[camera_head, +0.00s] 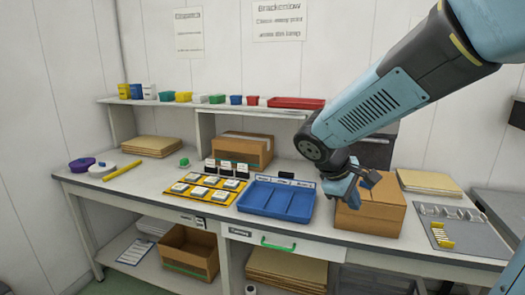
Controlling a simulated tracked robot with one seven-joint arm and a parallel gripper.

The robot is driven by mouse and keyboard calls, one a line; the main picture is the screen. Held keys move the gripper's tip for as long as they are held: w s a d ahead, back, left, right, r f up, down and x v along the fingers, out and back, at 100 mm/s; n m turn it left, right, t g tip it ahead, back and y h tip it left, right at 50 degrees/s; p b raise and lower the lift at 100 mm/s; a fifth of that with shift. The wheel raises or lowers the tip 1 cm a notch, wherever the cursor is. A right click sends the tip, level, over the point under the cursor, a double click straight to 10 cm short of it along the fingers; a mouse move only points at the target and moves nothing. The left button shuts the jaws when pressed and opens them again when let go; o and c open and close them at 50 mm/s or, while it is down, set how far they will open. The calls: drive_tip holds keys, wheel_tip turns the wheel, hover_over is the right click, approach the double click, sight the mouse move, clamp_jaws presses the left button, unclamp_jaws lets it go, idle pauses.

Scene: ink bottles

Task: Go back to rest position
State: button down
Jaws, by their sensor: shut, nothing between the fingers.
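My gripper (352,184) hangs at the end of my blue arm, above the right part of the workbench. It is in front of a cardboard box (378,215) and just right of the blue tray. It is shut and holds nothing that I can see. The blue tray (270,211) has compartments that look empty. To its left, several small pale, dark-edged pieces sit on a yellow tray (180,188). A row of small dark and white bottles (227,170) stands behind, in front of another cardboard box.
The workbench (135,205) carries a purple roll (81,164), a yellow bar (123,170) and flat cardboard stacks (428,182). A shelf behind holds coloured bins (183,97). A grey mat (465,233) with yellow pieces lies at the right. The bench's front left is clear.

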drive_tip(key=s+d+r+m+t+y, duration=0.1)
drive_tip(key=s+r+m+y, duration=0.2)
drive_tip(key=s, duration=0.3)
drive_tip(key=s+d+r+m+t+y, duration=0.1)
drive_tip(key=s+r+m+t+y, duration=0.1)
drive_tip(key=s+m, duration=0.4)
drive_tip(key=shift+s+r+y, duration=0.55)
drive_tip(key=shift+r+y, duration=0.05)
drive_tip(key=shift+r, duration=0.65)
